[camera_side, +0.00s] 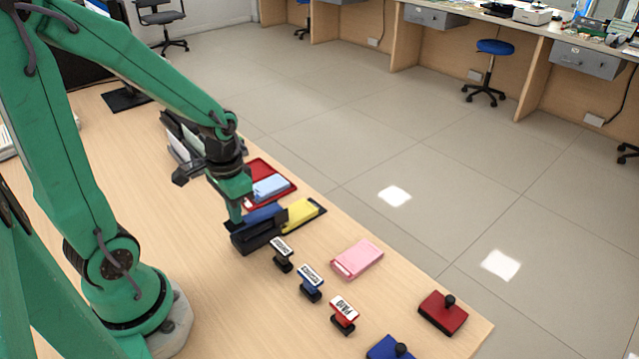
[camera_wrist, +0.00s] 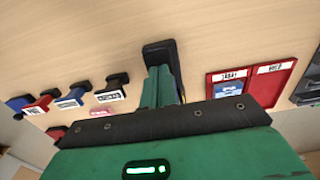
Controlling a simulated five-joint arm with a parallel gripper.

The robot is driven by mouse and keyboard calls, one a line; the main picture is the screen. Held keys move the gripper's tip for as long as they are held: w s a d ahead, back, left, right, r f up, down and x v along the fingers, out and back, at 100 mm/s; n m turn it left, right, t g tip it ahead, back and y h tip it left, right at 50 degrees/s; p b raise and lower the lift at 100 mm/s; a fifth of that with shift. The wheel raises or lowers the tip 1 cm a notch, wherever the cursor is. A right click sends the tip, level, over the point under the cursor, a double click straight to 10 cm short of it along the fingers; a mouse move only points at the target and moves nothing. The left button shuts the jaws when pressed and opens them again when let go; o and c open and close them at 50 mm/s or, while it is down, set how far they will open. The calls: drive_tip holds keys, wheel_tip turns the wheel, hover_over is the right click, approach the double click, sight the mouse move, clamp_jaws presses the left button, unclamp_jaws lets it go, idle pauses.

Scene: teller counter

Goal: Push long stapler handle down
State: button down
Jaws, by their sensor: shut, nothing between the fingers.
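The long dark stapler (camera_side: 262,236) lies on the wooden counter, near the middle of the side view. The green fingers also show together in the wrist view (camera_wrist: 158,80). Whether the tips touch the handle, and how far the handle is down, I cannot tell.
Stamps with black (camera_side: 283,256), blue (camera_side: 311,285) and red (camera_side: 343,316) parts stand to the right. A pink pad (camera_side: 356,258), a yellow pad (camera_side: 304,213) and a red tray (camera_side: 286,188) lie nearby.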

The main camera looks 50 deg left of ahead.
idle(0.5)
wheel_tip(320, 180, up, 8)
idle(1.2)
idle(0.3)
drive_tip(key=s+d+r+t, duration=0.2)
drive_tip(key=d+r+t, duration=0.3)
drive_tip(key=r, duration=0.3)
drive_tip(key=shift+d+r+t, duration=0.2)
drive_tip(key=shift+d+t, duration=0.1)
drive_tip(key=shift+d, duration=0.2)
idle(0.7)
